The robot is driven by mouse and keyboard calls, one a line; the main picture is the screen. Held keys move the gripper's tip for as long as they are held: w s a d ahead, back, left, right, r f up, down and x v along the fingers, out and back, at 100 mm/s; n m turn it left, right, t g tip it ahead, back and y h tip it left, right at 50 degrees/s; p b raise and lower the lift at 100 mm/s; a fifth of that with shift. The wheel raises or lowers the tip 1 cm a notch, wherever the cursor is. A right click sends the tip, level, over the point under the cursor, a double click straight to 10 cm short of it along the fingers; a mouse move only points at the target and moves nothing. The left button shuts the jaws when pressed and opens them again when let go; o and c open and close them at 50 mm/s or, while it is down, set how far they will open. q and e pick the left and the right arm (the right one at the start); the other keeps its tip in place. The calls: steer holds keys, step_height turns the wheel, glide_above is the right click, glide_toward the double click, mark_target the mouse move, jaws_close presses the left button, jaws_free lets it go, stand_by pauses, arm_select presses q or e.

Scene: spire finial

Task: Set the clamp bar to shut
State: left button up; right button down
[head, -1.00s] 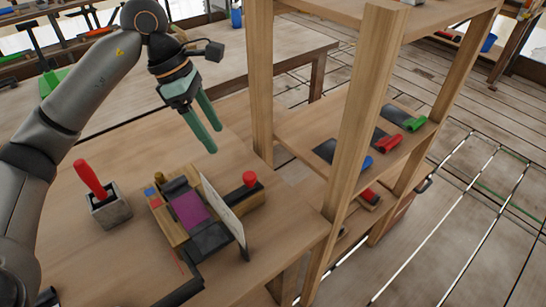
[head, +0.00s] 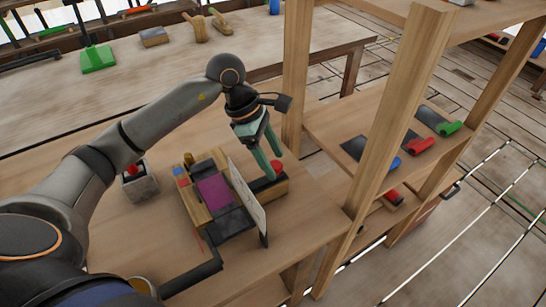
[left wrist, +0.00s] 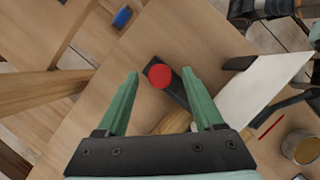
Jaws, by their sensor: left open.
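The clamp bar appears to be the dark bar (head: 262,184) with a red knob (head: 278,166) on a wooden block, right of the white panel. In the left wrist view the dark bar (left wrist: 181,92) runs down-right from the round red knob (left wrist: 161,77). My left gripper (head: 272,163) has its green fingers pointing down at the knob. In the left wrist view the open fingers (left wrist: 160,74) lie on either side of the knob with gaps visible; I cannot tell their exact height over it. My right gripper is not in view.
The white panel (head: 247,200) stands upright close beside the bar. Left of it is a wooden fixture with a purple piece (head: 213,190). A grey holder (head: 140,186) stands farther left. The shelf's wooden post (head: 390,125) rises on the right.

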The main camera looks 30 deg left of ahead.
arm_select(q)
steer(key=shift+d+f, duration=0.1)
steer(key=shift+f, duration=0.15)
jaws_close()
stand_by(0.5)
stand_by(0.9)
